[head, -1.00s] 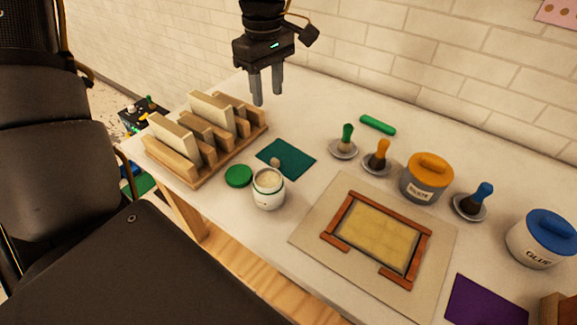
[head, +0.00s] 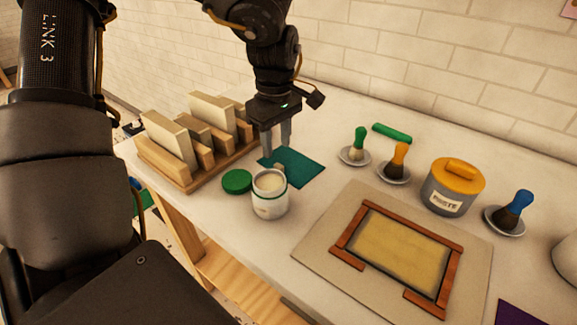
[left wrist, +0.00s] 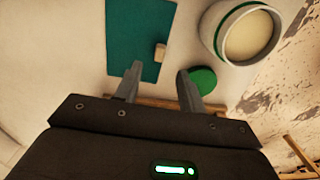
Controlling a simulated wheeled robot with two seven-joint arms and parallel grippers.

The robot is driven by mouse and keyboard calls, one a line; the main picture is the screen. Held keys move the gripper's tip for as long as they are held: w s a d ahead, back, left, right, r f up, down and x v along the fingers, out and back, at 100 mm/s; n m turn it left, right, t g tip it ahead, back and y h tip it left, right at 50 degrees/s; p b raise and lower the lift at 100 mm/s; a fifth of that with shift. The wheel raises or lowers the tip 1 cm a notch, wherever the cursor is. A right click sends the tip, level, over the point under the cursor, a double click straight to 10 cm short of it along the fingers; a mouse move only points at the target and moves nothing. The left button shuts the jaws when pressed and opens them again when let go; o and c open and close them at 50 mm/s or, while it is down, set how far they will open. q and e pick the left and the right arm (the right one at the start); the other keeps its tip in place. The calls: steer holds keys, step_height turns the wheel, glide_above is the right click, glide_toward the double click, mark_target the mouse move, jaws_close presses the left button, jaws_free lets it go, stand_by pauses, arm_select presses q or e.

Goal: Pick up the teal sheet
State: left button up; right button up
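The teal sheet (head: 300,168) lies flat on the white table, between the wooden rack and the foil-coloured framed panel. A small pale block rests on it, seen in the left wrist view (left wrist: 160,51). My left gripper (head: 276,150) is over the sheet's left end, fingers pointing down, apart and with nothing between them. In the left wrist view the fingers (left wrist: 156,80) reach toward the near end of the teal sheet (left wrist: 130,40). The gap between fingertips and sheet is hard to judge. My right gripper is not in view.
An open white jar (head: 270,196) and its green lid (head: 236,181) stand just in front of the sheet. The wooden rack (head: 185,180) with upright boards is close on the left. Brushes on dishes, a paste pot (head: 452,190) and a green stick (head: 392,133) are to the right.

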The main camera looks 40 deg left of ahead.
mark_target(279, 165)
arm_select(q)
steer(key=shift+s+d+f, duration=0.1)
steer(key=shift+f, duration=0.75)
step_height(279, 165, down, 4)
steer(key=shift+f+p, duration=0.2)
steer(key=shift+p, duration=0.1)
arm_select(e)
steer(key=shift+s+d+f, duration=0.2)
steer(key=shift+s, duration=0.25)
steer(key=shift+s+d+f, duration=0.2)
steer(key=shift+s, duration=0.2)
arm_select(q)
jaws_close()
